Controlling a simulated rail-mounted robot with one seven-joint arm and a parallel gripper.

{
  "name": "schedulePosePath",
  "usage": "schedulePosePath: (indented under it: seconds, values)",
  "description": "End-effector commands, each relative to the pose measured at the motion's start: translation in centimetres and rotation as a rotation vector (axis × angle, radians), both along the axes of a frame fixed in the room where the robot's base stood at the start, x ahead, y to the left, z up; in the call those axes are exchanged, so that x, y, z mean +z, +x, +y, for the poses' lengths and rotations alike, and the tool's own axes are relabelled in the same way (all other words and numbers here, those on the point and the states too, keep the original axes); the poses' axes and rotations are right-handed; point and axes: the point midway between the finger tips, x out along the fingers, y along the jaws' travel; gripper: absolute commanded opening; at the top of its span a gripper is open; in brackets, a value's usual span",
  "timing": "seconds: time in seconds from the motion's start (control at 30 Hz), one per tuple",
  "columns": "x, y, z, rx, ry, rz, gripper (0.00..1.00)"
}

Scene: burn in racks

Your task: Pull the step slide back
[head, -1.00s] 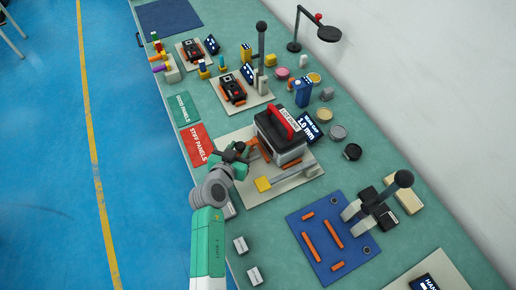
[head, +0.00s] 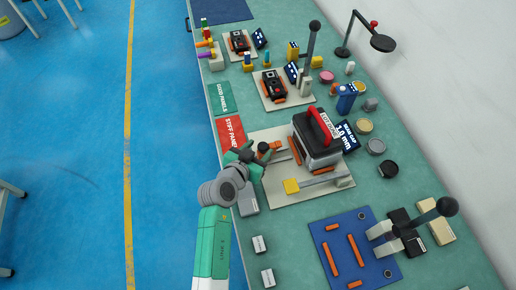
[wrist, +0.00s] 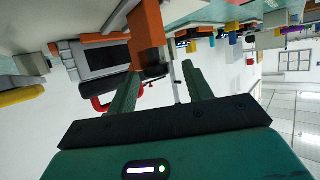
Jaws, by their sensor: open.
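The test rig with a black and grey head and a red handle (head: 319,126) stands on a pale base plate (head: 318,195) at mid-bench. An orange piece with a dark end (head: 268,148) sticks out from its left side; it may be the step slide. My gripper (head: 250,153) is at this left side, close to the piece. In the wrist view my gripper (wrist: 160,78) has two green fingers apart. The orange piece (wrist: 147,24) shows beyond and between the fingertips; I cannot tell whether they touch it. The gripper holds nothing visible.
A red panel mat (head: 230,135) and a green one (head: 220,98) are to the left. A blue mat (head: 345,255) with orange strips and a lever press is in front. Small white boxes line the bench edge.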

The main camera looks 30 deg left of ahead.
Motion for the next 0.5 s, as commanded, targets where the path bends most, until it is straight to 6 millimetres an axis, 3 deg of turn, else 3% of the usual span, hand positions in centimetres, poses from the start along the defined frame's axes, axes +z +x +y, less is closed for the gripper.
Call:
schedulePosePath:
  seconds: [0.3, 0.5]
  values:
    - [2.4, -5.7, 0.0, 0.004, -0.001, 0.001, 0.50]
    - [2.8, -6.8, -0.1, 0.002, 0.000, 0.001, 0.50]
